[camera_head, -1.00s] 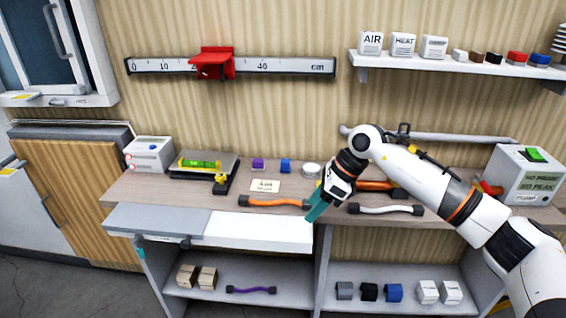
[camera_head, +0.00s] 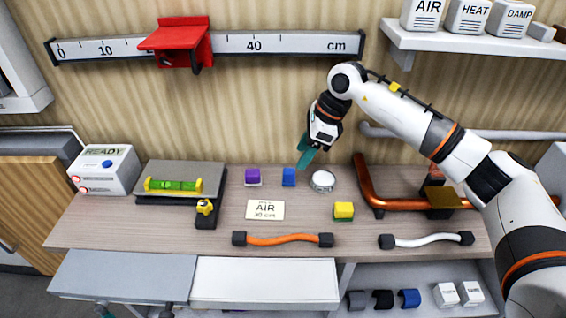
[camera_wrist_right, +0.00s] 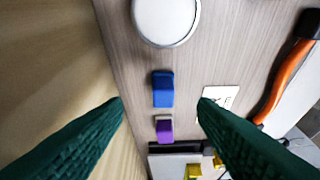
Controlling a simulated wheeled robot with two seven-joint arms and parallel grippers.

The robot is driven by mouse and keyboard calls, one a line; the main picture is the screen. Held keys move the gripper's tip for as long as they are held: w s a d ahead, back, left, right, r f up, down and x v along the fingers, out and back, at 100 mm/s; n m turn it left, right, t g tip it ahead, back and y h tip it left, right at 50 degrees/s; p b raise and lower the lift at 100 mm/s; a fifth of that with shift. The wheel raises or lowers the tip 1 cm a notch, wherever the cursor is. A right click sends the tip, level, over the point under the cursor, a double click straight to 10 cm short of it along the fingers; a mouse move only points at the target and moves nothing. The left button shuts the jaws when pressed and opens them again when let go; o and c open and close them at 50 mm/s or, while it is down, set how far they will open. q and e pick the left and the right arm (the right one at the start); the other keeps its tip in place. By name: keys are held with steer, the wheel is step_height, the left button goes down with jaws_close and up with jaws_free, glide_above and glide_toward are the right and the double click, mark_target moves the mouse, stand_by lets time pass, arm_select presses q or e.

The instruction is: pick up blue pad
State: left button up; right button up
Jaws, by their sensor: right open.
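The blue pad (camera_head: 289,176) is a small blue block on the wooden worktop, between a purple block (camera_head: 253,176) and a round white-topped disc (camera_head: 322,181). My right gripper (camera_head: 304,155) has teal fingers and is open and empty, above the back of the worktop near the blue pad. In the right wrist view the blue pad (camera_wrist_right: 163,88) lies ahead between the two spread fingers (camera_wrist_right: 161,102), with the purple block (camera_wrist_right: 164,129) just below it. The fingers do not touch it.
A copper pipe (camera_head: 371,190) stands at right. A level on a grey plate (camera_head: 152,200) is at left. The wall ruler (camera_head: 290,44) hangs behind.

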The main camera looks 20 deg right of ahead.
mark_target(293, 171)
steer(key=shift+w+a+f, duration=0.15)
steer(key=shift+a+f, duration=0.05)
steer(key=shift+f, duration=0.2)
steer(key=x, duration=0.1)
steer(key=p+x, duration=0.1)
steer(key=x, duration=0.3)
steer(key=shift+s+a+f+p, duration=0.15)
steer(key=shift+s+f+p, duration=0.05)
steer(key=shift+s+p, duration=0.15)
steer(key=shift+w+a+f, duration=0.15)
steer(key=shift+f, duration=0.35)
arm_select(q)
steer(key=shift+s+r, duration=0.25)
steer(key=shift+r, duration=0.6)
arm_select(e)
steer(key=shift+c, duration=1.1)
steer(key=c, duration=0.9)
